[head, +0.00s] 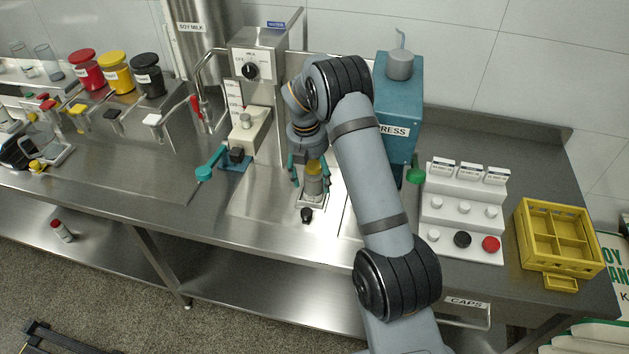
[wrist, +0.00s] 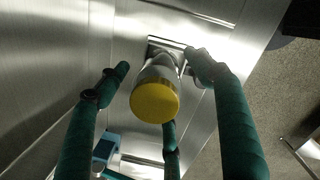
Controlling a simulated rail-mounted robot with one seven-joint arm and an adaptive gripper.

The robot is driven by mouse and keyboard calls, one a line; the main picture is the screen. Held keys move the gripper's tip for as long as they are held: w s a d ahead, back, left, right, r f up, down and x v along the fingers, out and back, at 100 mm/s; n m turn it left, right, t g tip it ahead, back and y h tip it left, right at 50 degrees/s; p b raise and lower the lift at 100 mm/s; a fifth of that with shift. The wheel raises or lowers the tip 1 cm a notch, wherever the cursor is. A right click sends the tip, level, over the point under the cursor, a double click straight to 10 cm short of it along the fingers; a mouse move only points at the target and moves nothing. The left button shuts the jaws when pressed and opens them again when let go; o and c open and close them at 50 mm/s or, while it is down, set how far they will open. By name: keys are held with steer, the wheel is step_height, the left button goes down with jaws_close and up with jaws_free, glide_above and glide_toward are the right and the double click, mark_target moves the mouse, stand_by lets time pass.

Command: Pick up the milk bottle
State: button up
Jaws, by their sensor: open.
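The milk bottle (head: 313,187) stands upright on the steel bench in front of the filling machine, below my arm. Its yellow cap (wrist: 155,102) faces the camera in the wrist view, and its pale body shows behind the cap. My gripper (head: 310,180) is open and points down over the bottle, with teal fingers on either side of it. In the wrist view the fingers spread around the bottle, and gaps show at the left finger. Whether the right fingertip touches the bottle I cannot tell. The lower part of the bottle is partly hidden in the wrist view.
A small black knob (head: 306,214) sits just in front of the bottle. The blue press (head: 398,115) stands to the right behind my arm. A white stepped cap rack (head: 463,212) and a yellow crate (head: 535,262) are further right. A teal lever (head: 205,174) sticks out left.

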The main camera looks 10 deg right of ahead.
mark_target(314, 166)
steer(key=shift+w+f, duration=0.2)
steer(key=shift+f, duration=0.65)
steer(key=shift+s, duration=0.1)
steer(key=shift+c, duration=0.2)
steer(key=shift+r, duration=0.1)
steer(key=c, duration=1.5)
step_height(314, 166, up, 9)
steer(key=shift+f+b, duration=0.1)
steer(key=shift+b, duration=0.5)
steer(key=shift+r, duration=0.25)
steer(key=shift+s+a+b, duration=0.2)
steer(key=shift+s+b, duration=0.15)
steer(key=shift+b, duration=0.2)
steer(key=s+a+b, duration=0.2)
steer(key=s, duration=0.3)
steer(key=s+a+f+b, duration=0.1)
steer(key=s+a+b, duration=0.2)
steer(key=s, duration=0.3)
steer(key=s+a+f+b, duration=0.1)
steer(key=s+a+b, duration=0.2)
steer(key=s, duration=0.2)
steer(key=shift+s+a, duration=0.15)
steer(key=shift+s, duration=0.15)
